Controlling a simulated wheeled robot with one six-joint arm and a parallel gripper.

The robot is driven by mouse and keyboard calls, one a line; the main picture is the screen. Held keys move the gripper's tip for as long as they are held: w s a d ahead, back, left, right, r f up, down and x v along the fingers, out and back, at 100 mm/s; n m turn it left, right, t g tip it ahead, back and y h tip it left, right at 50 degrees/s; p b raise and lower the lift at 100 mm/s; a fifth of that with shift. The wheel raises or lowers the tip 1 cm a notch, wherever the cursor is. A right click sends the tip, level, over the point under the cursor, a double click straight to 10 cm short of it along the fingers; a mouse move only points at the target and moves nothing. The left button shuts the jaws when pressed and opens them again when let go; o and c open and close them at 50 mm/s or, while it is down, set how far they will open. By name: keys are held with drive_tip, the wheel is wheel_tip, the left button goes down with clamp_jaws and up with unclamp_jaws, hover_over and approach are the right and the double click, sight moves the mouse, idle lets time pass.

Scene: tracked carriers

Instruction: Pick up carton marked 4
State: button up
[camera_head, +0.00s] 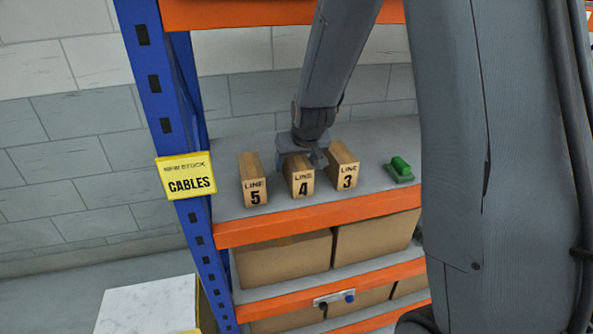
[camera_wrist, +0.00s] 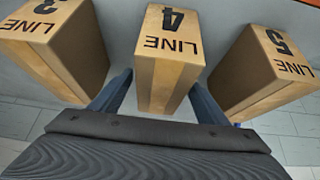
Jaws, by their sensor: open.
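The carton marked 4 (camera_head: 302,188) is a small brown box reading LINE 4. It stands on the grey shelf between two similar cartons. The head view shows my gripper (camera_head: 309,158) over its top and back, hiding part of it. In the wrist view the carton marked 4 (camera_wrist: 168,62) is in the middle. My gripper (camera_wrist: 160,92) is open there, with one blue-grey finger on each side of the carton. I see a small gap at each side but cannot tell whether either finger touches.
The carton marked 3 (camera_head: 347,177) stands close on the right and the carton marked 5 (camera_head: 254,192) on the left. A green object (camera_head: 400,171) lies further right. An orange beam (camera_head: 320,217) edges the shelf, and a blue upright (camera_head: 176,108) stands at left.

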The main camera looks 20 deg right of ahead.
drive_tip(key=shift+x, duration=0.85)
drive_tip(key=shift+c, duration=0.2)
drive_tip(key=c, duration=1.6)
drive_tip(key=shift+r, duration=0.15)
